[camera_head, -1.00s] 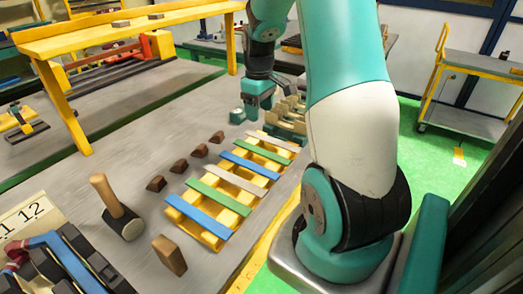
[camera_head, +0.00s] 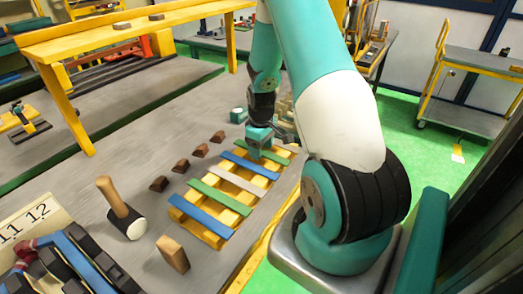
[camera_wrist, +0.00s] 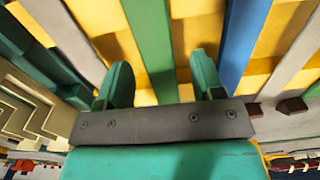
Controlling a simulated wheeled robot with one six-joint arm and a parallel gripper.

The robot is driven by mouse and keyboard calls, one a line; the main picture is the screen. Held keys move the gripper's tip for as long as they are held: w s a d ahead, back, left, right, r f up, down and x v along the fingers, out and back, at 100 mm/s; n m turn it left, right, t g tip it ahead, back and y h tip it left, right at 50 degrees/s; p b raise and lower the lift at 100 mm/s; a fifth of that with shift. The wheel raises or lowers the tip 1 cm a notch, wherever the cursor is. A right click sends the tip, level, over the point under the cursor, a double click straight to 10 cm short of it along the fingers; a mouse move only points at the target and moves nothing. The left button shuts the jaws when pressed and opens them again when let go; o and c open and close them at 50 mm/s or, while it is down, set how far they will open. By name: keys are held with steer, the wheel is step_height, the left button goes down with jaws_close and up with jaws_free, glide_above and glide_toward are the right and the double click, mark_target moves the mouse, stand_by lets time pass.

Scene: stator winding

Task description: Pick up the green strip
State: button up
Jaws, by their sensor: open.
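My gripper (camera_head: 263,150) is open and points down over the far end of the row of strips. In the wrist view, a green strip (camera_wrist: 150,40) runs between the two open fingers of my gripper (camera_wrist: 163,82), with one finger to each side and nothing gripped. The exact height gap is hard to tell. A second green strip (camera_head: 219,197) lies nearer the front, between a blue strip (camera_head: 201,215) and a pale strip (camera_head: 237,180).
The strips lie across a yellow slatted rack (camera_head: 248,195). Another blue strip (camera_wrist: 240,45) is beside the right finger, and a pale strip (camera_wrist: 65,35) lies to the left. Several brown blocks (camera_head: 181,166) and a mallet (camera_head: 122,212) stand left of the rack.

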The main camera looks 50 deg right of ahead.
steer(key=shift+c, duration=0.3)
steer(key=c, duration=1)
steer(key=shift+c, duration=0.2)
